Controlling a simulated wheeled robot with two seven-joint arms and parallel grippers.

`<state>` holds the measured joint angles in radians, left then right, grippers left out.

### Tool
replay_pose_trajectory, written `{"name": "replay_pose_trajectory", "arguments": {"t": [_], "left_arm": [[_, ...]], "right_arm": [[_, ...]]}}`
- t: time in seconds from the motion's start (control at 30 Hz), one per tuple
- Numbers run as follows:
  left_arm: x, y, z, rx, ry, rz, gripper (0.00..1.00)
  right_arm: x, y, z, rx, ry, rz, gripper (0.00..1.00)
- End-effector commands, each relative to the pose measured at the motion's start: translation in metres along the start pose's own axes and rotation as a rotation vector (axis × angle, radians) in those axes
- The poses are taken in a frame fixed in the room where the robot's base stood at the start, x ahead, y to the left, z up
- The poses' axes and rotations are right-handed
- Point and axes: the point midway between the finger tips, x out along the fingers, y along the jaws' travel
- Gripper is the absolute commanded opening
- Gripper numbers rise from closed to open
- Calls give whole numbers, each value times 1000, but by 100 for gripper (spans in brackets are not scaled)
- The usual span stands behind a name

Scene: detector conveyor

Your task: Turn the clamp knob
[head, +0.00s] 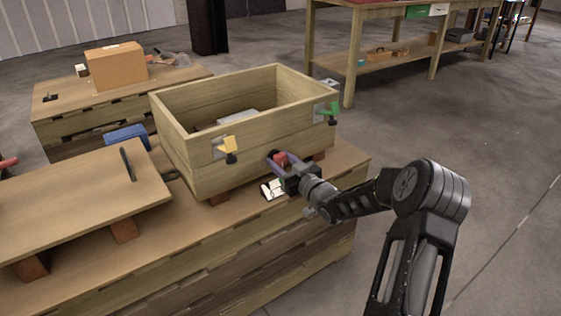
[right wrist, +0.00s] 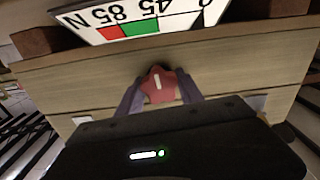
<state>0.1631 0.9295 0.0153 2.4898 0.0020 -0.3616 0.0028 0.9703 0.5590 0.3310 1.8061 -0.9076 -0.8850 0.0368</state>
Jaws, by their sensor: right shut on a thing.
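The clamp knob (head: 281,158) is red and sits on the front wall of a wooden box. In the right wrist view the knob (right wrist: 158,84) shows as a red lobed grip with a white mark line. My right gripper (head: 283,162) is shut on it, its two purple fingers (right wrist: 160,90) on either side. A white scale plate (head: 272,189) lies just below. My left gripper is out of view.
The wooden box (head: 178,130) stands on blocks on a wooden bench (head: 235,230). A raised board (head: 70,205) lies left. A cardboard box (head: 117,66) stands behind. Floor at right is clear.

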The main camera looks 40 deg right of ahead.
Motion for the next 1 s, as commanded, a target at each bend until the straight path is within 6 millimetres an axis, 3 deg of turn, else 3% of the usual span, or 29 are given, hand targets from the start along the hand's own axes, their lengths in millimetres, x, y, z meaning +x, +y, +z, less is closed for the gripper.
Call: {"name": "replay_pose_trajectory", "arguments": {"t": [0.47,1.0], "left_arm": [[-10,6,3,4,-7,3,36],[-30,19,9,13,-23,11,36]], "right_arm": [[0,0,-2,183,-1,-1,3],[0,0,-1,674,-2,0,3]]}}
